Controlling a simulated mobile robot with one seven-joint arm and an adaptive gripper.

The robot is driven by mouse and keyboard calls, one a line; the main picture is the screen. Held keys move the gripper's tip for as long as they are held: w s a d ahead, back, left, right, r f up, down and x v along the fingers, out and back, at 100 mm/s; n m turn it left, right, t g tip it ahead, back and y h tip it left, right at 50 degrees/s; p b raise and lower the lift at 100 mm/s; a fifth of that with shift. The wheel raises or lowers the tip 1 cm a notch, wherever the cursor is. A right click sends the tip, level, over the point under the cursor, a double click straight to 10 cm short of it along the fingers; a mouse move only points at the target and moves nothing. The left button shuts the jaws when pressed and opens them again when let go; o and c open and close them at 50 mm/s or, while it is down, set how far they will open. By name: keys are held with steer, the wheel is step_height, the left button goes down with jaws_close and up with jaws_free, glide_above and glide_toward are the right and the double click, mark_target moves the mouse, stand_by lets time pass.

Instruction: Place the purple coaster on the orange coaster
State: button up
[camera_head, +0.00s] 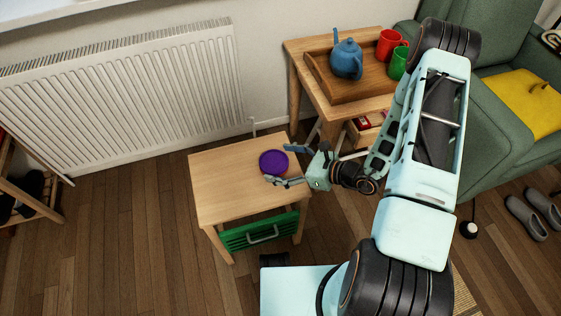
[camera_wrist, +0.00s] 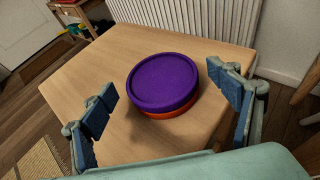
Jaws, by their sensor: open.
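The purple coaster (camera_wrist: 163,82) lies flat on top of the orange coaster (camera_wrist: 178,113), of which only the front rim shows below it in the wrist view. In the head view the purple coaster (camera_head: 273,162) is near the right side of the small wooden table (camera_head: 222,190); the orange one cannot be made out there. My gripper (camera_head: 280,166) is open. In the wrist view its two fingers (camera_wrist: 166,108) stand apart to the left and right of the stack, with visible gaps and nothing between them in their grasp.
A larger wooden table (camera_head: 297,47) at the back right bears a tray (camera_head: 352,95) with a blue teapot (camera_head: 346,58), a red mug (camera_head: 388,44) and a green mug (camera_head: 398,63). A green crate (camera_head: 245,234) is under the small table. The small table's left half is clear.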

steer(key=shift+r, duration=0.15)
steer(key=shift+s+d+r, duration=0.1)
steer(key=shift+d+r, duration=0.05)
steer(key=shift+d, duration=0.15)
steer(key=p+v, duration=0.2)
steer(key=v, duration=0.9)
steer(key=shift+d, duration=0.15)
